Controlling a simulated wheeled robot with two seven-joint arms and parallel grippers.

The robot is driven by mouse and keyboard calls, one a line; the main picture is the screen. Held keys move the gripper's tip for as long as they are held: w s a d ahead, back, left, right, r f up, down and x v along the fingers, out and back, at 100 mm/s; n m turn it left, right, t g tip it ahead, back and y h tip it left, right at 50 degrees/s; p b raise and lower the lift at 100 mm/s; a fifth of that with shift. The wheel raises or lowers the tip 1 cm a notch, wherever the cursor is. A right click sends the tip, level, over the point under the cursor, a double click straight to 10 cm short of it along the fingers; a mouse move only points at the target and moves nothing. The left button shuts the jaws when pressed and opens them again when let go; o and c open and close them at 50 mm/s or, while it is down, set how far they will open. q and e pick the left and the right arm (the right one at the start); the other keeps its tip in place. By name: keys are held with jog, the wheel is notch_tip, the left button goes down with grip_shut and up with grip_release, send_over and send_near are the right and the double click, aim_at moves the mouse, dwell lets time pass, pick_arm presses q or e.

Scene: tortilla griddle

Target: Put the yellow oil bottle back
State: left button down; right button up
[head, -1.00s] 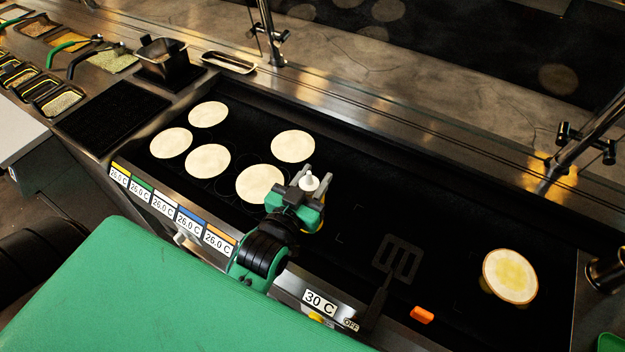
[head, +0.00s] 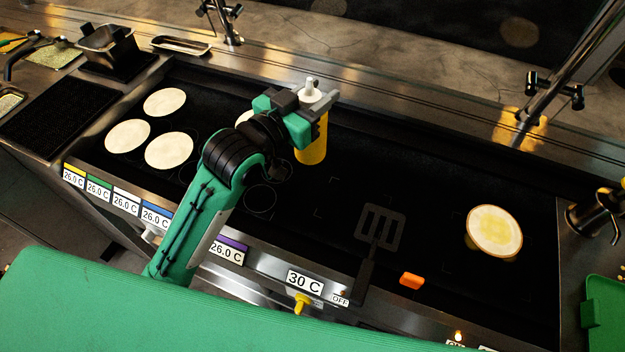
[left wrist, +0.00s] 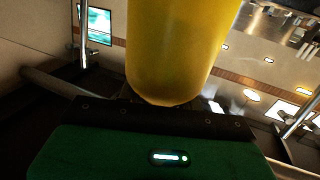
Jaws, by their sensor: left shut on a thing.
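The yellow oil bottle (head: 313,146) with a white cap is held upright above the dark griddle (head: 330,230). My left gripper (head: 308,102) is shut on its upper part. In the left wrist view the bottle's yellow body (left wrist: 178,50) fills the top middle, and the green gripper body is below it. My right gripper does not show in either view.
Several tortillas (head: 169,150) lie at the griddle's left, one partly hidden by my arm. A browned tortilla (head: 494,231) lies at the right. A spatula (head: 380,228) rests near the front edge. A tray (head: 181,45) and a black container (head: 108,40) stand at the back left.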

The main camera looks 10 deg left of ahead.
aim_at(315, 147)
pick_arm(q)
notch_tip(315, 147, down, 14)
jog(key=shift+r+p, duration=0.15)
jog(key=shift+p, duration=0.5)
notch_tip(315, 147, down, 4)
jog(key=shift+f, duration=0.3)
jog(key=c, duration=0.9)
grip_release()
jog(key=shift+c, duration=0.2)
jog(key=b+v, duration=0.2)
jog(key=v, duration=1)
jog(key=shift+b, duration=0.3)
